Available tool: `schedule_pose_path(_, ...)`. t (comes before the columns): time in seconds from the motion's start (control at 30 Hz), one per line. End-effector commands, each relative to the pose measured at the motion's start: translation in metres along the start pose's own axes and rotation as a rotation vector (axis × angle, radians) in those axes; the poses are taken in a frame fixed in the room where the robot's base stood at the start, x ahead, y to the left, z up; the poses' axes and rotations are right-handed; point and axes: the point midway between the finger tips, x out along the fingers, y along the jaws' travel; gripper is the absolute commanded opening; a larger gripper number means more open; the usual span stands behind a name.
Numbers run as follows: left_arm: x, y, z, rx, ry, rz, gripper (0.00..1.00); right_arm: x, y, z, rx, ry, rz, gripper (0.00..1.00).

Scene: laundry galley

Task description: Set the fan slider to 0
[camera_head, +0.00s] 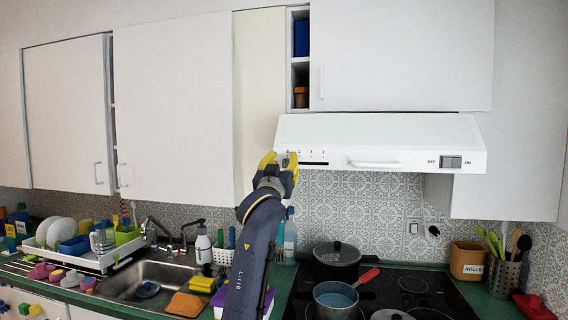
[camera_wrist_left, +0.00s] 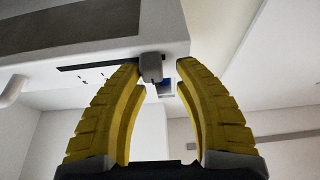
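The white range hood (camera_head: 400,154) has a dark slider slot (camera_head: 314,163) with small marks above it at its left front. My left gripper (camera_head: 279,163), with yellow fingers, is at the left end of this slot and hides the knob in the head view. In the left wrist view the grey fan slider knob (camera_wrist_left: 151,67) sits between the two fingertips of my left gripper (camera_wrist_left: 160,66). The knob is close to the left finger, and a gap shows on its other side. The slot (camera_wrist_left: 90,66) runs left from the knob there. My right gripper is not in view.
The hood also carries a white handle (camera_head: 376,165) and an off/on switch (camera_head: 451,162). White cabinets (camera_head: 175,110) are at the left and above.

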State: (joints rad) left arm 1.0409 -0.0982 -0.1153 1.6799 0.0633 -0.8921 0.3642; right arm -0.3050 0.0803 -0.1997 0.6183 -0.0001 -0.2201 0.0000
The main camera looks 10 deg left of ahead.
Motion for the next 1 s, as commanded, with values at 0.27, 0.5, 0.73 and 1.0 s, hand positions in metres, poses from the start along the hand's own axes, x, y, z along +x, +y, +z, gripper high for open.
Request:
schedule_pose_path(0.27, 0.0, 0.002, 0.002, -0.001, -0.003, 0.003, 0.44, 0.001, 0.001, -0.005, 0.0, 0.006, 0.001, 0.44)
schedule_pose_path(0.5, -0.01, 0.003, 0.003, -0.002, -0.004, 0.004, 0.44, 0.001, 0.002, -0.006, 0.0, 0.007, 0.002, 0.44)
schedule_pose_path(0.73, -0.045, 0.002, 0.003, -0.002, -0.003, 0.003, 0.44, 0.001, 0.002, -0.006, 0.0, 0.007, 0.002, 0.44)
schedule_pose_path(1.0, -0.089, 0.002, 0.001, -0.002, -0.001, 0.002, 0.44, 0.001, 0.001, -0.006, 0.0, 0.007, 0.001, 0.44)
